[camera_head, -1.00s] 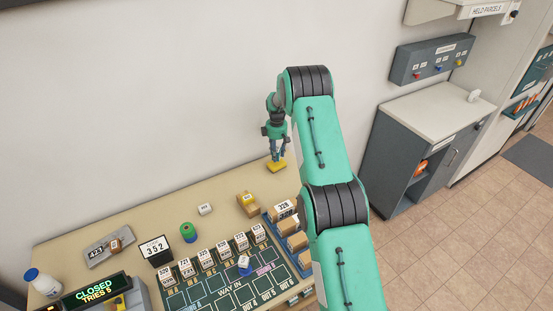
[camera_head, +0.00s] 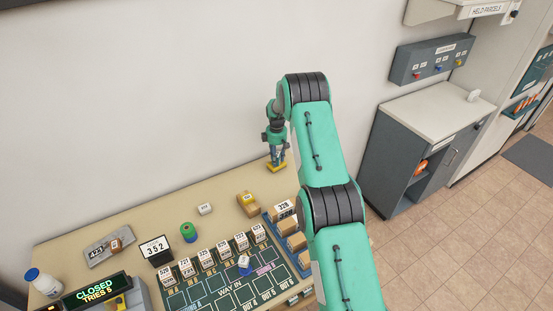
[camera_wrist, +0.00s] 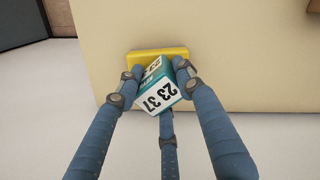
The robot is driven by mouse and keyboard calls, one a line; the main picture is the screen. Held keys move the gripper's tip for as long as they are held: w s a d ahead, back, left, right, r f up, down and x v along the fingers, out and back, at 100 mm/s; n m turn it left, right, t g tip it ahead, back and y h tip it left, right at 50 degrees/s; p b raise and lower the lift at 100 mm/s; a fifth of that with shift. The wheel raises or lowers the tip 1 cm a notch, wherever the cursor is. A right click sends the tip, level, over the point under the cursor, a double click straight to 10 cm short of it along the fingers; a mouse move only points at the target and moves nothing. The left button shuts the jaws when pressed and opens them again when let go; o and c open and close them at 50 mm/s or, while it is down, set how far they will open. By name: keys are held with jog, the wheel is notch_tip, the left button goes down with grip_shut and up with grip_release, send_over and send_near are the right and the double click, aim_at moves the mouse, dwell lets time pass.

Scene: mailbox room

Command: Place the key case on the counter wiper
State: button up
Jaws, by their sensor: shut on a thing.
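The key case (camera_wrist: 158,90) is a small teal and white block with the digits "23 37" on it. In the wrist view my gripper (camera_wrist: 158,72) has its blue fingers closed around the case, which sits tilted between them. The counter wiper (camera_wrist: 160,53) is a flat yellow block lying on the counter, directly beyond the case and partly hidden by it. In the head view the wiper (camera_head: 277,168) lies near the counter's back right corner, with my gripper (camera_head: 277,160) right above it. I cannot tell whether case and wiper touch.
The counter (camera_head: 150,205) is bare left of the wiper. A brown parcel with a yellow top (camera_head: 248,204), a small white block (camera_head: 205,208) and a green roll (camera_head: 188,232) stand nearer the front. The wall (camera_head: 130,100) is close behind my gripper.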

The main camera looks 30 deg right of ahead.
aim_at(277, 154)
jog(key=shift+f, duration=0.15)
jog(key=o, duration=1.2)
jog(key=shift+o, duration=0.2)
jog(key=shift+r, duration=0.2)
notch_tip(277, 154, up, 12)
jog(key=shift+f, duration=0.1)
